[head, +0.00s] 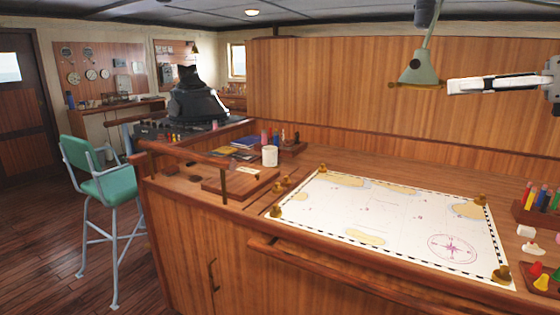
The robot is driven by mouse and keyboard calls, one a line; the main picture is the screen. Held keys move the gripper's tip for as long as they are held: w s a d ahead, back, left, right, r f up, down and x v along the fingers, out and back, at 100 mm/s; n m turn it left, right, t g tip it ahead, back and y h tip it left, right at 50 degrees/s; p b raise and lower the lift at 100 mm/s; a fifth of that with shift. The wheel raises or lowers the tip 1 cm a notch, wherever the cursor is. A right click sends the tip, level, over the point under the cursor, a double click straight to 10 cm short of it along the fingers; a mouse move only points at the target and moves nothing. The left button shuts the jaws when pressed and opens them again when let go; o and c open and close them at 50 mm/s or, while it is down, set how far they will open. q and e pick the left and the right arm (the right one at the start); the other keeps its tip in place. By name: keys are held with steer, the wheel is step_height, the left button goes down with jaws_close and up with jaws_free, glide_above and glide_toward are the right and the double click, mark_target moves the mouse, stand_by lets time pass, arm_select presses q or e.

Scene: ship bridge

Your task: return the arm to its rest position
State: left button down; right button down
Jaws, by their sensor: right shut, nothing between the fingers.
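My right gripper (455,86) comes in at the upper right of the head view and points left. Its white fingers are together and hold nothing. It is raised above the chart table, in front of the wood panel wall and just right of the hanging lamp (418,70) in the picture. How far it is from the lamp in depth I cannot tell. My left gripper is not in view.
Below lies a chart (390,210) with brass weights on the wooden table. A white mug (270,156) stands at its back left. A pen holder (535,208) and small coloured pieces (541,281) are at the right. A green chair (105,180) stands on the left.

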steer(key=w+a+f+m+g+y, duration=0.1)
steer(key=a+f+m+g+y, duration=0.1)
steer(key=a+f+y, duration=0.35)
steer(key=w+a+f+m+g+y, duration=0.1)
steer(key=w+a+f+m+y, duration=0.1)
steer(key=a+f, duration=0.65)
steer(key=w+d+f+m+t+h, duration=0.1)
steer(key=d+f+m+t+h, duration=0.3)
steer(key=f+m, duration=0.65)
steer(key=a+f+m+t+h, duration=0.1)
steer(key=f+m+t, duration=0.4)
steer(key=f+m, duration=0.55)
steer(key=s+d+f+m+h, duration=0.1)
steer(key=s+f+m+h, duration=0.25)
steer(key=f, duration=0.75)
steer(key=s+d+f+m+h, duration=0.15)
steer(key=f+m+h, duration=0.35)
steer(key=f, duration=0.5)
steer(key=s+a+f+m+g+h, duration=0.1)
steer(key=s+f+m+g, duration=0.5)
steer(key=s+f, duration=1.2)
steer(key=shift+s+a+f+g+h, duration=0.15)
steer(key=shift+a+f+g+h, duration=0.15)
steer(key=shift+f+h, duration=0.3)
steer(key=shift+m, duration=0.25)
